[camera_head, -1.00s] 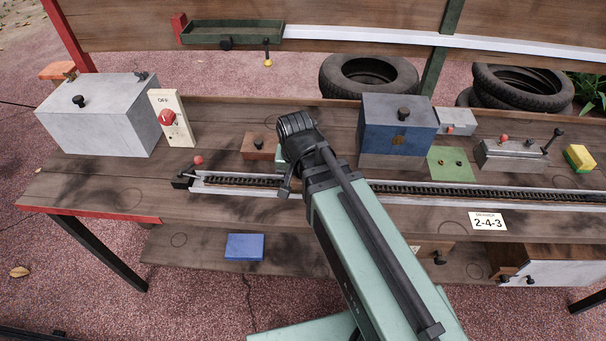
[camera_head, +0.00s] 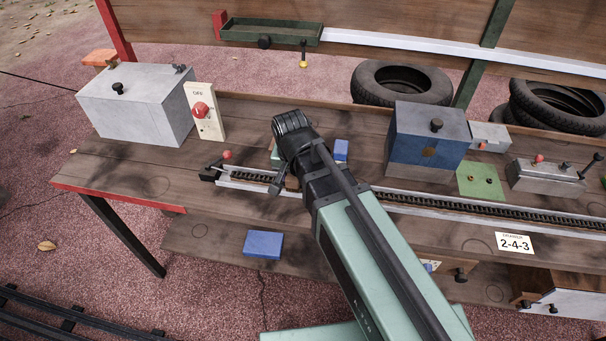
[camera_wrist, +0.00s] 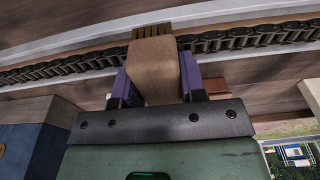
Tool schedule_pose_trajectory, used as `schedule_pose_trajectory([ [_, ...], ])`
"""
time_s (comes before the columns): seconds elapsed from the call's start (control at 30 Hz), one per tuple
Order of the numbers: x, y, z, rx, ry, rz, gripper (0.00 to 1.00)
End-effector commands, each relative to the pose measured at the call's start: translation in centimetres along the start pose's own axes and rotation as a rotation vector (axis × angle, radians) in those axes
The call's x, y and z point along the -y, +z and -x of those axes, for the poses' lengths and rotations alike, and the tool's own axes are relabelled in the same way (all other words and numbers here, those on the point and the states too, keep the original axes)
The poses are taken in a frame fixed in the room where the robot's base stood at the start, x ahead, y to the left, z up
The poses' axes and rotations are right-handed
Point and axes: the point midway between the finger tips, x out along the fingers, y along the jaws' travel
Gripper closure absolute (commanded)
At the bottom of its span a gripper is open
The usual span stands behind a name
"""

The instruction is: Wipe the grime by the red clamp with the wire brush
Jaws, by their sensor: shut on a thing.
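In the wrist view my gripper (camera_wrist: 156,82), with purple fingers, is shut on the wooden block of the wire brush (camera_wrist: 154,62). Its bristle end (camera_wrist: 153,31) points away from me, across the chain track; contact with anything cannot be told. In the head view my wrist hides most of the fingers and brush. I cannot single out a red clamp for certain: a red-knobbed lever (camera_head: 227,155) is at the track's left end, and another red knob (camera_head: 538,158) tops a grey fixture at right. Dark smudges mark the bench, but which is the grime is unclear.
The chain track (camera_head: 450,206) runs along the bench front. A grey box (camera_head: 135,110), a switch panel marked OFF (camera_head: 207,122) and a blue box (camera_head: 425,145) stand behind it. A blue block (camera_head: 262,244) lies on the lower shelf. The bench's left front is clear.

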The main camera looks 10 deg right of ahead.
Motion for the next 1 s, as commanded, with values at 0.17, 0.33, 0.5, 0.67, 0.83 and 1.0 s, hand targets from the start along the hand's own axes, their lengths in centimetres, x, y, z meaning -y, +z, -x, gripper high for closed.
schedule_pose_trajectory([
  [0.17, 0.5, 0.0, -0.1, 0.001, -0.003, 0.001, 0.88],
  [0.33, 2.4, -0.1, 0.0, 0.001, -0.003, 0.003, 0.88],
  [0.5, 3.9, -0.1, 0.1, 0.001, -0.003, 0.001, 0.88],
  [0.67, 3.9, 0.0, 0.1, 0.001, -0.002, 0.000, 0.88],
  [0.83, 3.9, -0.1, 0.6, 0.000, -0.002, 0.000, 0.88],
  [1.0, 3.8, -0.3, 3.0, 0.000, -0.002, 0.000, 0.88],
])
